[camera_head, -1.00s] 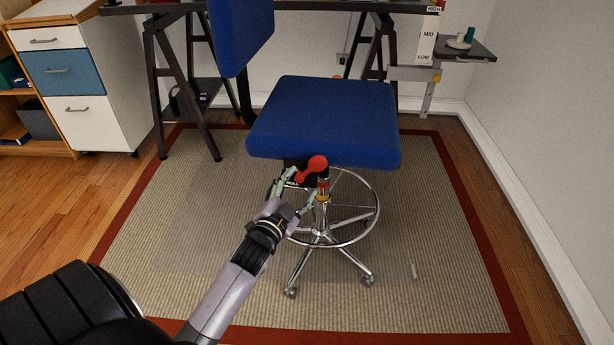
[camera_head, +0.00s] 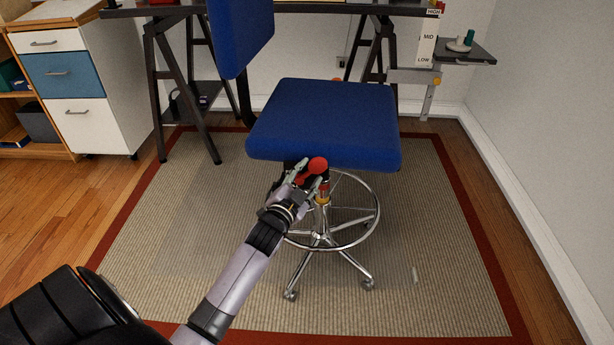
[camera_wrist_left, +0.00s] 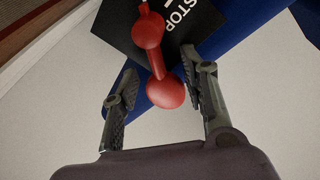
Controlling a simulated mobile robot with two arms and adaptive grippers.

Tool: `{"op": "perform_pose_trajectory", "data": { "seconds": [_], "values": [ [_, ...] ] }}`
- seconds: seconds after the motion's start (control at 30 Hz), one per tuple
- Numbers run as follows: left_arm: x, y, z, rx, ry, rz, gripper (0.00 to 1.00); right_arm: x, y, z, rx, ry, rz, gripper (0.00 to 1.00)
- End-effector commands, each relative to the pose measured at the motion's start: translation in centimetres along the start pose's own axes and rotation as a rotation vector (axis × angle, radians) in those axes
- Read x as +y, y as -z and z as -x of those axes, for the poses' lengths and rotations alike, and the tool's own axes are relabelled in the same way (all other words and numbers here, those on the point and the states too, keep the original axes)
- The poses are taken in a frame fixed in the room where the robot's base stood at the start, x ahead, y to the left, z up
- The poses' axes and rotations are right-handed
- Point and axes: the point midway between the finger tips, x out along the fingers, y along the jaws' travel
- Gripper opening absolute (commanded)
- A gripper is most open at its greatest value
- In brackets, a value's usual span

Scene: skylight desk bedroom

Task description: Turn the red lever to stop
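The red lever (camera_head: 313,168) sits under the front edge of the blue chair seat (camera_head: 325,118), with a round red knob at its end. In the left wrist view the lever (camera_wrist_left: 156,62) runs from a round red hub to the knob, against a black plate (camera_wrist_left: 135,30) lettered "STOP". My left gripper (camera_head: 307,181) is at the lever. In the left wrist view my left gripper (camera_wrist_left: 160,98) is open, with the knob between its two fingers. I cannot tell whether either finger touches it. My right gripper is not in view.
The chair's column and foot ring (camera_head: 372,218) stand below the seat on a beige rug (camera_head: 220,235) with a red border. A desk with black trestle legs (camera_head: 163,95) is behind. A gauge marked HIGH, MID, LOW (camera_head: 426,42) is at the back right.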

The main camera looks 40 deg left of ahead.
Motion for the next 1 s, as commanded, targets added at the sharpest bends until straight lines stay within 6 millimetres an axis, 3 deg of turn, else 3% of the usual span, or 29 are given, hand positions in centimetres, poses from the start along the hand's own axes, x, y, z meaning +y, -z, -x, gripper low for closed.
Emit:
{"op": "perform_pose_trajectory", "data": {
  "seconds": [0.57,1.0],
  "values": [
    [0.08,-0.04,0.03,-0.001,-0.001,0.001,0.0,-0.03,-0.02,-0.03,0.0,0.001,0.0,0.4],
    [0.13,-0.01,-0.3,-0.002,-0.002,-0.007,0.0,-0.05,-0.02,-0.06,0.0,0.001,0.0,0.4]
  ]
}}
